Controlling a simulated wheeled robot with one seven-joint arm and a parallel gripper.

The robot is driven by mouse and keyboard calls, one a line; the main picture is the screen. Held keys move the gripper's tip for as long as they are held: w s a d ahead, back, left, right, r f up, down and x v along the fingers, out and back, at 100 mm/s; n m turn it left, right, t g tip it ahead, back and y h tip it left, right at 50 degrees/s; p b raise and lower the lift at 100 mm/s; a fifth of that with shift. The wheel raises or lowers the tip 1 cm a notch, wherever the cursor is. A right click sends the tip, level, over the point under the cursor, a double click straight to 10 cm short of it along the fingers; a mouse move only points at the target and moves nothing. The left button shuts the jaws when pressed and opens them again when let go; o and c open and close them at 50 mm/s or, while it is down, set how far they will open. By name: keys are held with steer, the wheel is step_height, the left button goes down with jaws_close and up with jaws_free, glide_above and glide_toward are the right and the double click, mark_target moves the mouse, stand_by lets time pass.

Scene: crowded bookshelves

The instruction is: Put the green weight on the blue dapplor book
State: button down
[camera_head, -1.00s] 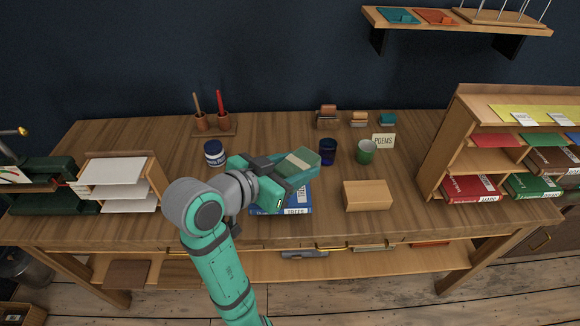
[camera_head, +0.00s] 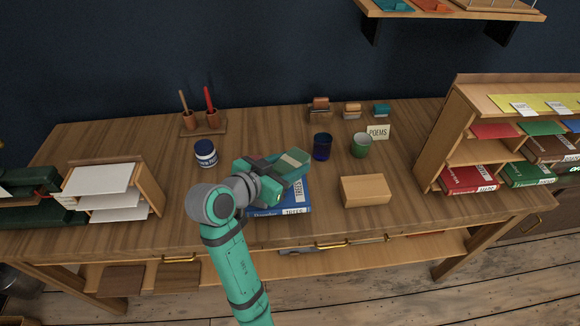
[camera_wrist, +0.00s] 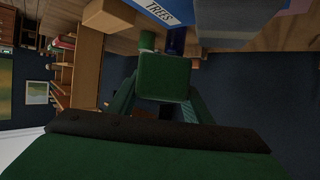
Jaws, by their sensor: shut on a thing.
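The blue dapplor book (camera_head: 262,212) lies flat near the table's front, with white "TREES" lettering on its spine and cover. It also shows at the top of the wrist view (camera_wrist: 172,10). My gripper (camera_head: 285,168) is over the back part of the book and hides part of its cover. In the wrist view it is shut on the green weight (camera_wrist: 165,78), a dark green block between the two fingers. In the head view the weight (camera_head: 297,157) shows green with a pale band at the gripper's tip. I cannot tell how high it is above the book.
A blue cup (camera_head: 322,148) and a green cup (camera_head: 361,146) stand close behind and right of the book. A wooden block (camera_head: 365,191) is to its right, a navy jar (camera_head: 205,153) to its left. A bookshelf (camera_head: 462,120) stands at the right, a paper tray (camera_head: 150,188) at the left.

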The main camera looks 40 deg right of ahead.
steer(key=shift+s+f, duration=0.2)
steer(key=shift+f, duration=0.5)
steer(key=shift+f, duration=0.6)
steer(key=c, duration=0.9)
jaws_free()
steer(key=shift+r, duration=0.25)
steer(key=v, duration=1.2)
steer(key=shift+r, duration=0.2)
steer(key=shift+a, duration=0.1)
